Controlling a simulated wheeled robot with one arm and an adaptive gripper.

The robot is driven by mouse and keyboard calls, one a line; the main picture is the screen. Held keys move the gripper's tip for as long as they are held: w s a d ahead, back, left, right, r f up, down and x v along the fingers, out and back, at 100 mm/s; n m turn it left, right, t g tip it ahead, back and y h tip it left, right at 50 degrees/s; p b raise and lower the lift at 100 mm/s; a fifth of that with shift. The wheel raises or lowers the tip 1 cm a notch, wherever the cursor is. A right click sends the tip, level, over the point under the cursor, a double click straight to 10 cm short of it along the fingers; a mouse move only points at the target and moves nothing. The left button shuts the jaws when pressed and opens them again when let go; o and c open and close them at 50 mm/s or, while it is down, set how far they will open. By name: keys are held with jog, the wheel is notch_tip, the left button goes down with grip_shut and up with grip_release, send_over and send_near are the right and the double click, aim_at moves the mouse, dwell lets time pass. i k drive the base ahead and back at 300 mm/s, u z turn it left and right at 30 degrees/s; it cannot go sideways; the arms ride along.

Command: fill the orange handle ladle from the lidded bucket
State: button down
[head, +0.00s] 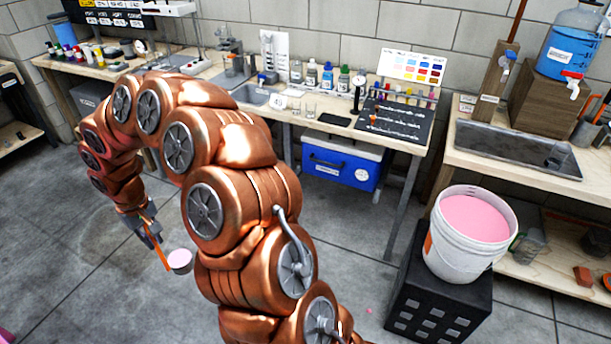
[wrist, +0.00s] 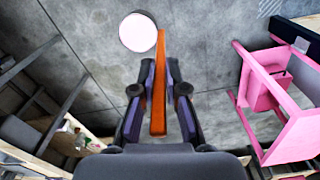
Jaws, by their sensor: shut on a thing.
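My gripper (head: 146,232) is shut on the orange handle of the ladle (head: 163,257) and holds it left of my arm in the head view. The ladle's cup (head: 180,259) shows a pale pink surface inside its rim. In the wrist view the orange handle (wrist: 158,90) lies between the fingers (wrist: 154,90), with the round pale pink cup (wrist: 138,32) beyond the fingertips. The white bucket (head: 458,250) stands upright at the right, nearly full of pink liquid (head: 474,217). No lid shows on it. The gripper and ladle are well away from the bucket.
The bucket stands on a black crate (head: 440,295). A long workbench (head: 390,128) with bottles and a sink bench (head: 535,180) line the wall. A blue cooler (head: 340,160) sits under the bench. A pink frame (wrist: 295,135) is at the wrist view's right. A small pink spot (head: 369,310) marks the floor.

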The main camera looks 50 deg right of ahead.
aim_at(471, 227)
jog(key=z, duration=0.35)
jog(key=i, duration=0.45)
jog(key=z, duration=0.85)
jog(key=i, duration=0.4)
jog(key=z, duration=0.35)
